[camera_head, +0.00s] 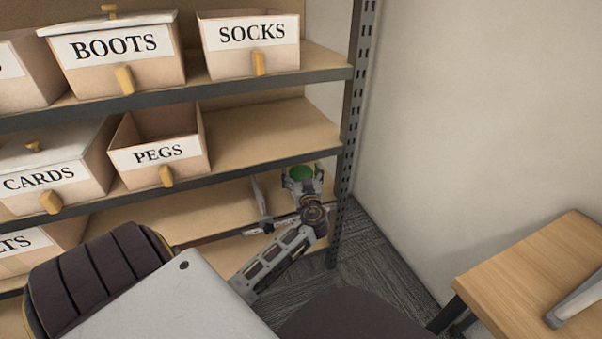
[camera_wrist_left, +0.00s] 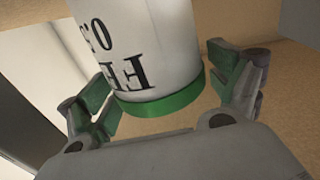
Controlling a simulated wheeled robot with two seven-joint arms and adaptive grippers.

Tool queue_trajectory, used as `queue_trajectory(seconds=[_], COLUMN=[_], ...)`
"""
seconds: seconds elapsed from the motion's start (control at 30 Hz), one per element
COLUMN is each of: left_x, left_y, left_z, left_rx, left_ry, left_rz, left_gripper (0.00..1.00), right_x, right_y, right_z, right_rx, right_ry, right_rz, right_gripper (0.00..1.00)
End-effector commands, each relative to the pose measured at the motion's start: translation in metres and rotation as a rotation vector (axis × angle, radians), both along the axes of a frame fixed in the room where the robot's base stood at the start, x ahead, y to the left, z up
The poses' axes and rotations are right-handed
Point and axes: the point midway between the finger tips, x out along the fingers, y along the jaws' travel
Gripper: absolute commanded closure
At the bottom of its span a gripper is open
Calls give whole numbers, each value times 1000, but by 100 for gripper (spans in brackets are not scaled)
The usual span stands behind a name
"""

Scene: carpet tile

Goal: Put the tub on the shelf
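The tub is white with a green band at one end and black lettering. The fingers look spread on both sides, with a gap at the right finger. My right gripper is not in view. The shelf (camera_head: 255,133) has several wooden boards.
Labelled boxes stand on the boards: BOOTS (camera_head: 120,75), SOCKS (camera_head: 250,62), CARDS (camera_head: 40,200) and PEGS (camera_head: 160,175). The middle board is bare right of PEGS. A dark shelf post (camera_head: 352,105) is close right of the left gripper. A wooden table (camera_head: 535,265) stands at lower right.

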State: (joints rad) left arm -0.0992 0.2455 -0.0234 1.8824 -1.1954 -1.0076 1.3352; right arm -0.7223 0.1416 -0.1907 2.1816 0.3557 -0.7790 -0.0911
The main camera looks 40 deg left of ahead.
Motion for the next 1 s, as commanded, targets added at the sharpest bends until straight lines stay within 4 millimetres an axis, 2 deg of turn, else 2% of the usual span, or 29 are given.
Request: queue_trajectory(seconds=[0.47,0.67,1.0], left_x=[-3,-14,-44], left_y=[-4,-18,-56], left_z=[2,2,2], left_rx=[-1,-1,-2], left_ry=[1,2,1], left_rz=[-1,-2,-2], left_gripper=[8,8,8], right_x=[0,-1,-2], right_y=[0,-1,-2], right_z=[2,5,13], right_rx=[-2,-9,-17], right_ry=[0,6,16], right_rz=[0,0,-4], right_gripper=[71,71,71])
